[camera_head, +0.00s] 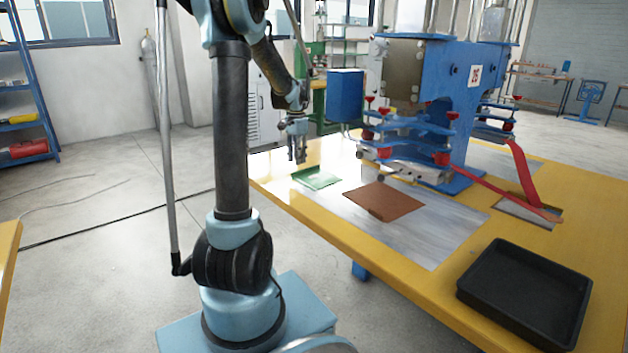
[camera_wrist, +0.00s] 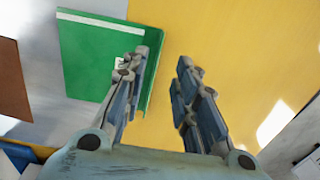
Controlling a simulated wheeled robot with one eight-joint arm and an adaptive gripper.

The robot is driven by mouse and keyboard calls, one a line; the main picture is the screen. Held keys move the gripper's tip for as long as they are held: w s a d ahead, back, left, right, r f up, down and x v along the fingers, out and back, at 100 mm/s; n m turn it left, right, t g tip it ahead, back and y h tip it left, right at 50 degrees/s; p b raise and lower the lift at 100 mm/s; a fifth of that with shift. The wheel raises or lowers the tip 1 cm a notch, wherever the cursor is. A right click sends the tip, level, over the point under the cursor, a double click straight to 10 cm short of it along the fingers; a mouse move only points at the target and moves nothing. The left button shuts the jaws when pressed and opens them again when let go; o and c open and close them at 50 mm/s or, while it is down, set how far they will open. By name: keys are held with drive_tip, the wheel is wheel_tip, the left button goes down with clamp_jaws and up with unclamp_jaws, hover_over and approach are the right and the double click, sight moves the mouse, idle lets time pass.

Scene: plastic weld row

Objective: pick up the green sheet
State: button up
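The green sheet (camera_head: 316,177) lies on the table at its far left part, partly on a grey metal plate. It also shows in the wrist view (camera_wrist: 90,58), where one edge looks folded or raised near my gripper. My gripper (camera_head: 297,157) hangs above the green sheet, pointing down. In the wrist view my gripper (camera_wrist: 165,75) has its two fingers apart with yellow table between them. The left finger overlaps the sheet's right edge in that picture; I cannot tell whether it touches.
A brown sheet (camera_head: 383,201) lies to the right of the green one on the grey plate (camera_head: 440,235). A blue press (camera_head: 440,90) with red knobs stands behind. A black tray (camera_head: 525,297) sits at the front right of the yellow table (camera_head: 590,205). Red straps (camera_head: 520,170) hang right of the press.

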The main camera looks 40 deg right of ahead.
drive_tip(key=shift+s+d+f, duration=0.1)
drive_tip(key=shift+d+f, duration=0.05)
drive_tip(key=shift+f, duration=1.2)
drive_tip(key=shift+d+f, duration=0.1)
drive_tip(key=shift+f, duration=1.25)
clamp_jaws()
